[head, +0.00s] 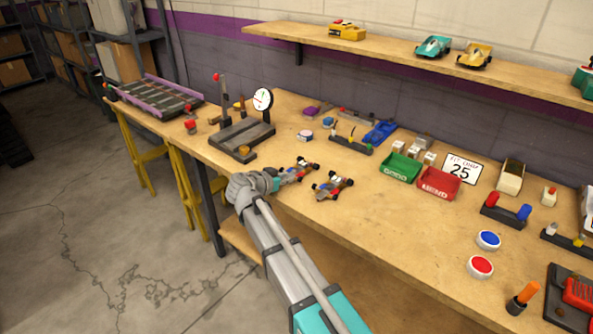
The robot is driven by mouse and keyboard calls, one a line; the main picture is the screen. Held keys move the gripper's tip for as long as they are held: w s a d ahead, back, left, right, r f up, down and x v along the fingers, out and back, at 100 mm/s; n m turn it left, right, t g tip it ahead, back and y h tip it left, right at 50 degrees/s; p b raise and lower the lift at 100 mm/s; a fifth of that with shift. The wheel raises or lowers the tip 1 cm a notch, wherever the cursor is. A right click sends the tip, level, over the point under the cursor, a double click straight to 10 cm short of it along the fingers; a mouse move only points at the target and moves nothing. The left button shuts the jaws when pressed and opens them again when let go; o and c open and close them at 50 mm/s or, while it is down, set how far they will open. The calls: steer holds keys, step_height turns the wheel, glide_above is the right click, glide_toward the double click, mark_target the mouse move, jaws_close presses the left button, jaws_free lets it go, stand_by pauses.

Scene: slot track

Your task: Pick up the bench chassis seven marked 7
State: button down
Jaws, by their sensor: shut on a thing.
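Two small slot-car chassis with dark wheels lie near the bench's front edge. The left chassis (301,168) is at my gripper (283,178), which is shut on its near end. The right chassis (333,186) sits apart from my gripper, just to the right. Each has a small pale round marking, too small to read, so I cannot tell which is marked 7. My wrist hides part of the bench edge, and the contact of the jaws is hard to see. I cannot tell whether the held chassis is off the bench top.
A dark press stand with a dial gauge (263,99) stands behind to the left. A green bin (400,168), a red bin (439,183) and a sign reading 25 (462,168) stand to the right. The bench top (365,225) in front of the bins is clear.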

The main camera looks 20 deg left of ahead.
steer(key=shift+r, duration=0.2)
step_height(320, 180, up, 2)
steer(key=p, duration=0.2)
steer(key=shift+r+p, duration=0.1)
steer(key=shift+p, duration=0.2)
steer(key=s+r+p, duration=1)
steer(key=s, duration=0.4)
steer(key=shift+a+r, duration=0.2)
steer(key=shift+a, duration=0.25)
